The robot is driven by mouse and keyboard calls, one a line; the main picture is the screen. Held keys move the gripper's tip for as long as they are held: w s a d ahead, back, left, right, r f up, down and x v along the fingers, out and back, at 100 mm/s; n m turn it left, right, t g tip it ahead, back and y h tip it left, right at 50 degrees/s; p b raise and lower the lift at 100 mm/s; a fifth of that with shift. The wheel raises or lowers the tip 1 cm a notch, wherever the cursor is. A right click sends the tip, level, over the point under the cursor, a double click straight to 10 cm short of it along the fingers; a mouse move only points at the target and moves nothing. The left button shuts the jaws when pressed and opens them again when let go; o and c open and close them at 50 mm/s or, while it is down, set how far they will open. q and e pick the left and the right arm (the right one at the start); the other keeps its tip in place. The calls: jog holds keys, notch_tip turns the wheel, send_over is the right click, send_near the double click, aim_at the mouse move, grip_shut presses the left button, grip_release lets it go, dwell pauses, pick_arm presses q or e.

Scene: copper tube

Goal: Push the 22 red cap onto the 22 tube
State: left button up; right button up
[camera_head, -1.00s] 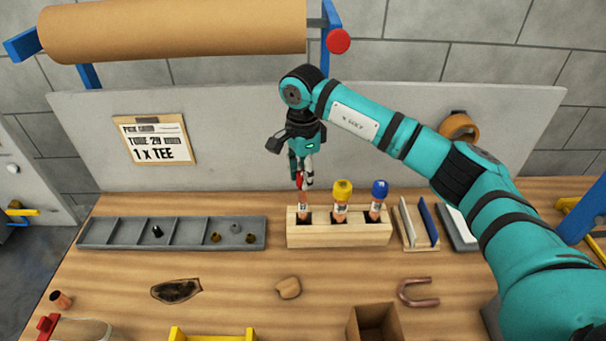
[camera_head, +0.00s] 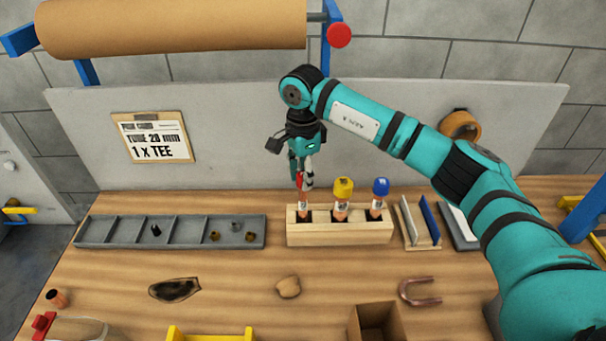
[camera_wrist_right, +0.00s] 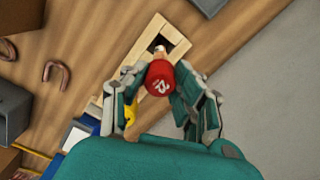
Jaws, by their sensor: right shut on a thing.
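The red cap (camera_wrist_right: 160,77), marked 22, sits between the fingers of my right gripper (camera_wrist_right: 167,88) in the right wrist view. In the head view the right gripper (camera_head: 303,184) is shut on the red cap (camera_head: 299,180), directly above the leftmost copper tube. That 22 tube (camera_head: 304,209) stands upright in the wooden rack (camera_head: 337,238), with a label on its side. The tube's top end is hidden by the cap and fingers. I cannot tell whether the cap touches the tube or is over its end. My left gripper is not in view.
Two other tubes in the rack carry a yellow cap (camera_head: 343,188) and a blue cap (camera_head: 380,187). A grey sectioned tray (camera_head: 187,231) with small parts lies left. A holder with upright plates (camera_head: 418,222) stands right. A board (camera_head: 230,140) rises behind.

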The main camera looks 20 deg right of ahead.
jog(key=shift+f+b, duration=1.05)
jog(key=shift+f, duration=0.3)
jog(key=o, duration=0.8)
jog(key=shift+c, duration=0.2)
jog(key=shift+r, duration=0.1)
jog(key=shift+r, duration=0.2)
notch_tip(320, 180, up, 7)
